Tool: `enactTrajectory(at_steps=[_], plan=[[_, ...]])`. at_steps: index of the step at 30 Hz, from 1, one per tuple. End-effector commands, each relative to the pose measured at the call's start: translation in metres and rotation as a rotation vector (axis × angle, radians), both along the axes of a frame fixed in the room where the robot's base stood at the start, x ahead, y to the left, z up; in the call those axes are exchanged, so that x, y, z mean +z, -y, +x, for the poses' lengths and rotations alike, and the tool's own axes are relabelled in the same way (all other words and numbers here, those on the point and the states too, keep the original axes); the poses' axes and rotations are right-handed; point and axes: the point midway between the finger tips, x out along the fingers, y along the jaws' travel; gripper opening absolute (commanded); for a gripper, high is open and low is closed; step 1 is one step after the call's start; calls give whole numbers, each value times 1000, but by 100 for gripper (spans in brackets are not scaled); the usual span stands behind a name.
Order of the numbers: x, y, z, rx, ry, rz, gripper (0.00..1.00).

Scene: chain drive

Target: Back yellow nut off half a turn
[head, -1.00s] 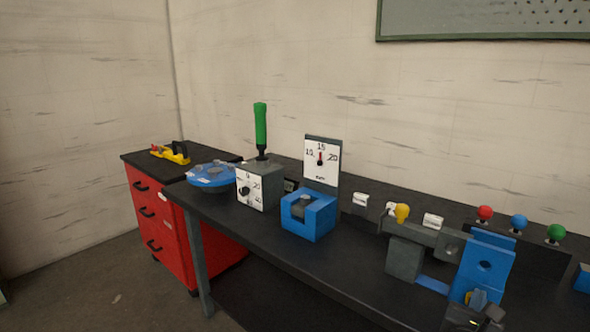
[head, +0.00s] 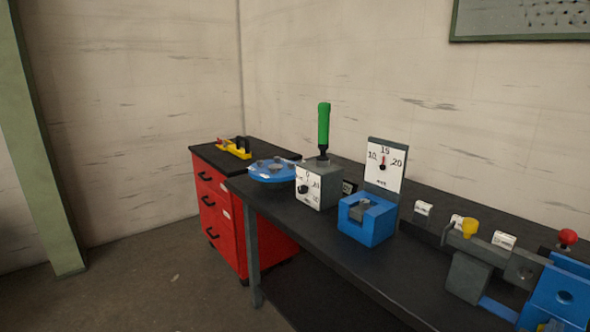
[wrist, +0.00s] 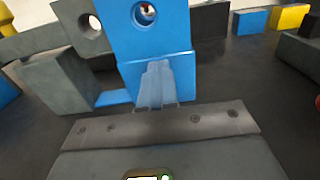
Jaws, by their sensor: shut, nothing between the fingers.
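A yellow rounded knob (head: 469,228) stands on top of the grey bracket (head: 468,276) at the right of the bench in the head view. I see no clear hex nut there. In the wrist view a yellow block (wrist: 289,17) sits at the top right edge, partly cut off. My gripper (wrist: 156,66) is shut and empty, its fingers in front of a blue upright block (wrist: 150,40) with a round hole. I cannot tell whether they touch it. The same blue block (head: 562,295) is cut by the right edge of the head view.
The black bench (head: 300,222) also carries a blue holder (head: 367,228) with a gauge plate (head: 385,166), a grey box with a green handle (head: 323,124), and a blue disc (head: 273,171). A red drawer cabinet (head: 219,215) stands at the left. A red knob (head: 567,237) is at right.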

Motion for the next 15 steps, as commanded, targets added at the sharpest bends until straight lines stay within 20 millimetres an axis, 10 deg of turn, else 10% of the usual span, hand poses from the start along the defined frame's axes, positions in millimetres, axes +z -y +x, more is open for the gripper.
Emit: enactTrajectory(at_steps=[15], plan=[[-1,-5,5,2,-5,3,0]])
